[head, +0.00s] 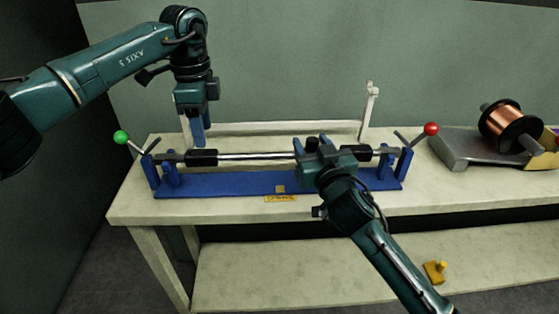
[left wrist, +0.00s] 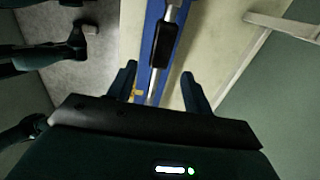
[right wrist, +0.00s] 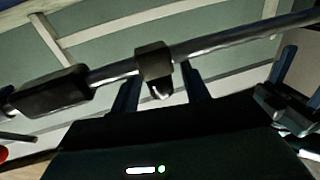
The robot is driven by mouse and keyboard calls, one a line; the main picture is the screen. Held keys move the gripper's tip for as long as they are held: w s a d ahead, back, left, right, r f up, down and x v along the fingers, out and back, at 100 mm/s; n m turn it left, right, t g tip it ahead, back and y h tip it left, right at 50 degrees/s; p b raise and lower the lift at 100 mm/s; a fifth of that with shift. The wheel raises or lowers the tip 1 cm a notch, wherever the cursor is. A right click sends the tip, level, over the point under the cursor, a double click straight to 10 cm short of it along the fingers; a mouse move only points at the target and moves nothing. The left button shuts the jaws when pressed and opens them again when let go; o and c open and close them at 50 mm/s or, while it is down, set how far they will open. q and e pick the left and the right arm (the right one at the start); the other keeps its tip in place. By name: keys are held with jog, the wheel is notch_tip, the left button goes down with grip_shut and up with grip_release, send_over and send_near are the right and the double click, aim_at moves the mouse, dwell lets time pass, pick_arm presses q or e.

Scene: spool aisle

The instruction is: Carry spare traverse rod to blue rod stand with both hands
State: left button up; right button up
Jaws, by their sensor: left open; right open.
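The traverse rod (head: 250,156) is a chrome bar with a black sleeve near each end. It lies level along the blue rod stand (head: 235,184), its ends at the stand's posts; I cannot tell how fully they are seated. My left gripper (head: 198,135) is open above and behind the left sleeve. In the left wrist view, the rod (left wrist: 153,88) runs between its spread fingers (left wrist: 160,85). My right gripper (head: 310,147) is open at the rod right of its middle, hiding part of it. In the right wrist view, a dark collar (right wrist: 153,62) on the rod sits between its fingers (right wrist: 160,88).
Levers with a green ball (head: 121,137) and a red ball (head: 431,129) stand at the stand's ends. A white rack (head: 368,105) without a rod is behind. A copper spool (head: 508,127) sits on a grey holder at right. A yellow piece (head: 435,271) lies on the lower shelf.

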jog(key=shift+s, duration=0.15)
pick_arm(q)
notch_tip(320, 180, up, 6)
jog(key=shift+f, duration=0.2)
pick_arm(e)
jog(key=v, duration=1.1)
jog(key=shift+s, duration=0.35)
